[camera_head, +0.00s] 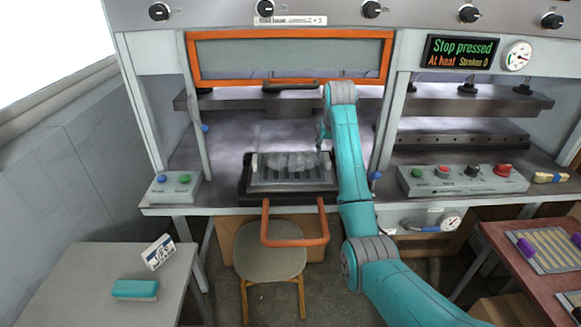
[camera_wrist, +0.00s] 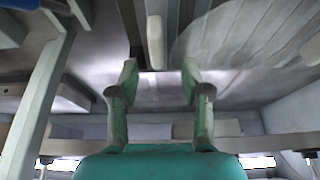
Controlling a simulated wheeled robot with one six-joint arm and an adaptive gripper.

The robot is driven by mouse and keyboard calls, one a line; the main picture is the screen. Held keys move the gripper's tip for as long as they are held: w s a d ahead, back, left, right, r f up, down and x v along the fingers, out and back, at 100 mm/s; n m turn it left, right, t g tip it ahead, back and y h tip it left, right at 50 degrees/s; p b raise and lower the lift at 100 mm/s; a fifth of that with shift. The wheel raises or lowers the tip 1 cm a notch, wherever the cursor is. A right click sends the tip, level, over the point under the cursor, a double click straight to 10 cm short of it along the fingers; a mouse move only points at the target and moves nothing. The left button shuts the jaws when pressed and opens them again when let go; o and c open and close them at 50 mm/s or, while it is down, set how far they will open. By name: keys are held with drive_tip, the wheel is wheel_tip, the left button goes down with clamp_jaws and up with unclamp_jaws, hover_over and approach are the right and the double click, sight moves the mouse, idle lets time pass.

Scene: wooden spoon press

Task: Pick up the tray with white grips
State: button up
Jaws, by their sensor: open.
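The tray with white grips (camera_head: 292,177) sits on a dark holder at the front of the left press opening. My gripper (camera_head: 323,137) is at the tray's right end, partly hidden by my own arm. In the wrist view, my gripper (camera_wrist: 159,75) is open and empty. A white grip (camera_wrist: 155,42) shows just beyond and between the fingertips, with ribbed tray surface to its right.
An orange-framed guard (camera_head: 290,83) is raised above the opening. An orange handle (camera_head: 294,242) projects at the front over a stool (camera_head: 268,265). A tray with purple grips (camera_head: 553,248) lies on the red right table. The left table holds a teal brush (camera_head: 135,289) and a sign.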

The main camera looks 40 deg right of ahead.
sight(327, 157)
drive_tip(key=shift+s+x, duration=0.1)
drive_tip(key=shift+x, duration=1.25)
drive_tip(key=shift+s+x, duration=0.15)
drive_tip(key=shift+x, duration=1.2)
drive_tip(key=shift+d, duration=0.1)
drive_tip(key=shift+c, duration=0.3)
clamp_jaws()
